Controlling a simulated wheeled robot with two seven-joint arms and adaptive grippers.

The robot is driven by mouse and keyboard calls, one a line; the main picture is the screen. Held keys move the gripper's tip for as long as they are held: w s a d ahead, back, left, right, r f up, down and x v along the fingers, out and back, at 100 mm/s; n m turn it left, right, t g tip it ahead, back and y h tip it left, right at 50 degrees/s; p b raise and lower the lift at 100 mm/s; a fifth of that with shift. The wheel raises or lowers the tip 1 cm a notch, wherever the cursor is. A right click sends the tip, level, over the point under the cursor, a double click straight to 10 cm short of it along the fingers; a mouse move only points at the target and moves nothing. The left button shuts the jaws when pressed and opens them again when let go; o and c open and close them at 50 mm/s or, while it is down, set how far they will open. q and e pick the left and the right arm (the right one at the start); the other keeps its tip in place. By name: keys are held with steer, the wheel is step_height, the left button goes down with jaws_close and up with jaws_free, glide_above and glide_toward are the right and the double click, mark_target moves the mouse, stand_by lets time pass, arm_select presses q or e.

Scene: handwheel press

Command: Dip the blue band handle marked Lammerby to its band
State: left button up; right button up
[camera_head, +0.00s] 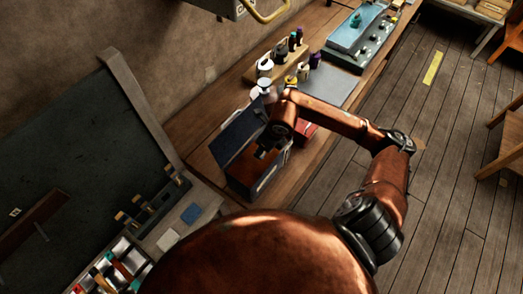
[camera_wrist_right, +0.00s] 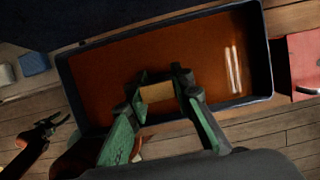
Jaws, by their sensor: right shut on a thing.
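My right gripper (camera_wrist_right: 157,92) is shut on a tan wooden handle (camera_wrist_right: 157,93), seen nearly end-on between its green-sided fingers. No blue band or lettering shows on it. The gripper is over a dark-rimmed tank (camera_wrist_right: 165,28) with brown-orange liquid; I cannot tell whether the handle touches the liquid. In the head view the right gripper (camera_head: 266,148) is above the tank (camera_head: 238,133), partly hidden by its own arm. At lower left of the wrist view, a dark gripper on a copper arm, my left gripper (camera_wrist_right: 60,121), has its fingers apart and is empty.
A red box (camera_wrist_right: 303,62) stands close right of the tank. A blue block (camera_wrist_right: 34,63) and a pale block (camera_wrist_right: 6,75) lie at its left. Several handles (camera_head: 128,218) stand in a rack at lower left. Bottles (camera_head: 265,68) stand behind on the bench.

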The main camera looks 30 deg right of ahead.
steer(key=shift+r+p, duration=3.25)
steer(key=shift+r, duration=3.45)
stand_by(1.3)
